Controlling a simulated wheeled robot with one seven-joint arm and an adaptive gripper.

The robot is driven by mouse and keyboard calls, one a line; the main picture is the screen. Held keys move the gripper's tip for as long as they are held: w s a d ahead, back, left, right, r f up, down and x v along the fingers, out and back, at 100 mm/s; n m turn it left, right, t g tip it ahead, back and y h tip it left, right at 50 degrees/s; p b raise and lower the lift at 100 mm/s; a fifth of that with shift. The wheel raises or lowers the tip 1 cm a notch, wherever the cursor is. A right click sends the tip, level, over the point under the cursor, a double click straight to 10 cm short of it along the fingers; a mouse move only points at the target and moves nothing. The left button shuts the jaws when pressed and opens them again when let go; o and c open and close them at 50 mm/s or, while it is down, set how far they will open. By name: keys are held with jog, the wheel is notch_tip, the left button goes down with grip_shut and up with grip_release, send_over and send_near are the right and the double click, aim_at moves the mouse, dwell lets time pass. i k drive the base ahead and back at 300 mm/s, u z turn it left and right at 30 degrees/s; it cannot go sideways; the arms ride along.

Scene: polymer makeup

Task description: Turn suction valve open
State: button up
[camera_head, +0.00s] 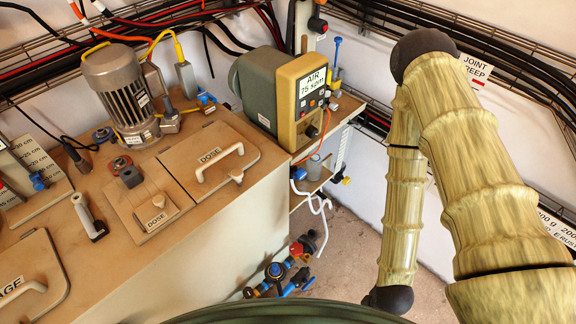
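No valve in view carries a readable suction label, so I cannot tell for sure which is the suction valve. My arm rises at the right, bends at a dark elbow and comes down to a dark joint near the bottom edge. My gripper is not in view.
A green and yellow AIR unit (298,98) stands on a side shelf (337,112). Cables run along the wall. Bare floor (345,245) shows between the bench and my arm.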

aim_at(301, 173)
jog(key=z, duration=0.9)
jog(key=k, duration=0.9)
jog(key=u, duration=0.85)
jog(key=i, duration=0.5)
jog(key=u, duration=0.05)
